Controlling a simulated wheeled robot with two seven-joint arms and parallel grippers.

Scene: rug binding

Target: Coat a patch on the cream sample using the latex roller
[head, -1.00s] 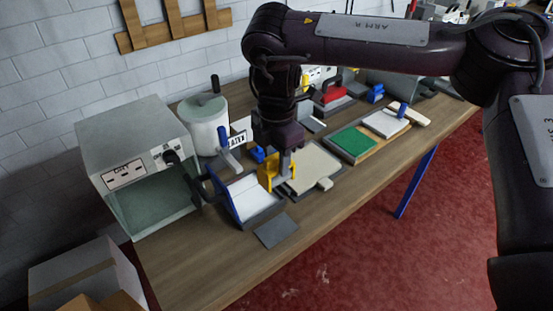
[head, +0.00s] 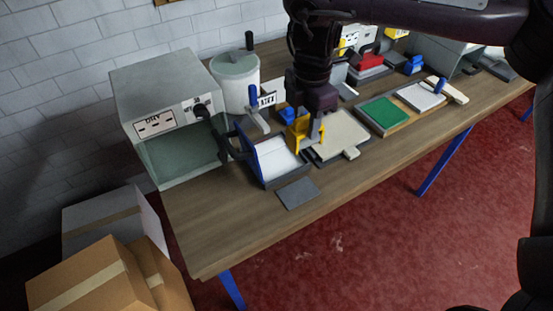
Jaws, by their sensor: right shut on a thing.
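My right gripper (head: 316,126) reaches down to the bench and is shut on what looks like the latex roller, whose yellow part (head: 302,138) shows beside the fingers; the rest is mostly hidden. The held roller is at the left edge of the cream sample (head: 346,132), a pale flat square on a dark base; I cannot tell whether it touches. Left of it stands a white tray (head: 278,156) with a blue side. A pale pot (head: 234,82) labelled latex stands behind. My left gripper is not in view.
A grey oven-like box (head: 165,100) stands at the bench's left end. A dark flat plate (head: 298,193) lies at the front. A green sample (head: 384,113) lies to the right. Cardboard boxes (head: 95,275) stand on the floor.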

